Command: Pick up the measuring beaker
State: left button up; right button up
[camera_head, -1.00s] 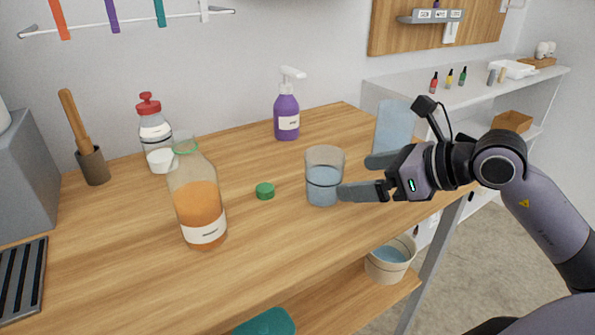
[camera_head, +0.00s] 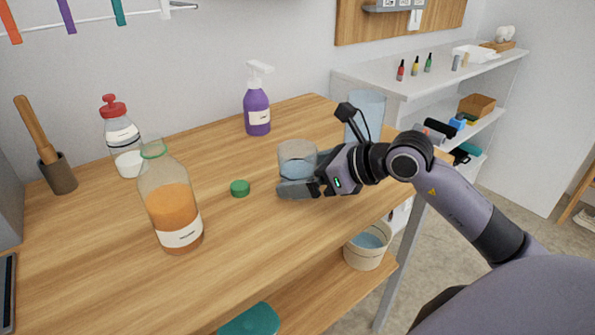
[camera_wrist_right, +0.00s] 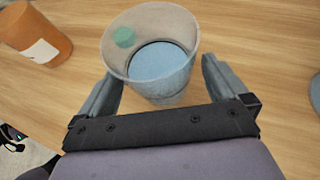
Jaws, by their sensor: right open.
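The measuring beaker (camera_head: 297,160) is a clear, slightly tapered cup with bluish liquid, upright on the wooden table. In the right wrist view the beaker (camera_wrist_right: 152,75) stands between the two grey fingers of my right gripper (camera_wrist_right: 162,85). The fingers are spread, with a gap on the right side and the left finger close to the wall. In the head view my right gripper (camera_head: 300,180) is low at the beaker, its near finger crossing in front of the lower part. The far finger is mostly hidden behind the beaker. My left gripper is not in view.
A bottle of orange liquid (camera_head: 172,205) and a green cap (camera_head: 240,188) are left of the beaker. A purple spray bottle (camera_head: 256,108), a red-topped bottle (camera_head: 121,135) and a mortar with pestle (camera_head: 58,175) stand behind. A tall clear container (camera_head: 364,112) stands behind my right arm.

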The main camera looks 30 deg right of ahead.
jog(key=shift+w, duration=0.15)
jog(key=c, duration=1.1)
jog(key=shift+c, duration=0.2)
jog(key=shift+r, duration=0.1)
